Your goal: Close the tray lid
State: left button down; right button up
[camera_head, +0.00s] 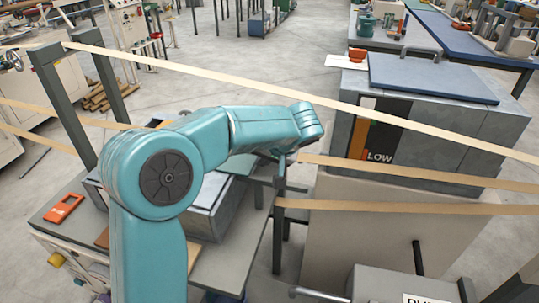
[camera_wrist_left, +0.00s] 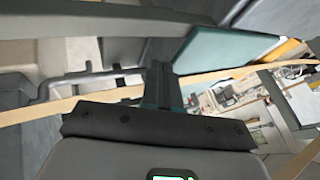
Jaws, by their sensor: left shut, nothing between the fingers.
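My left arm reaches across the head view, and its dark left gripper (camera_head: 280,184) points down beside a grey metal box (camera_head: 208,212). The gripper is shut with nothing in it. In the wrist view the fingers (camera_wrist_left: 161,80) show as a narrow dark post. A teal panel (camera_head: 240,164), which may be the tray lid, shows partly behind my arm at the top of the grey box. A teal panel also shows in the wrist view (camera_wrist_left: 222,42), apart from the fingers in the picture. My arm hides much of the box, so the lid's angle is unclear. My right gripper is not in view.
Pale strips (camera_head: 400,115) cross the scene near my gripper, held at left by grey posts (camera_head: 62,105). A grey cabinet (camera_head: 480,125) with a blue top and a LOW gauge stands at right. An orange device (camera_head: 64,208) lies at left. Open floor lies behind.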

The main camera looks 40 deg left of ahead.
pick_arm(q)
jog(key=s+d+r+m+h+p, duration=0.1)
jog(key=d+r+m+p, duration=0.2)
jog(key=d+r+m, duration=0.95)
jog(key=a+f+m+g+h+p, duration=0.2)
jog(key=a+f+m, duration=0.4)
jog(key=a+f, duration=0.6)
jog(key=shift+m+g, duration=0.35)
jog(key=shift+g, duration=0.45)
jog(key=shift+w+a, duration=0.1)
jog(key=shift+a, duration=0.05)
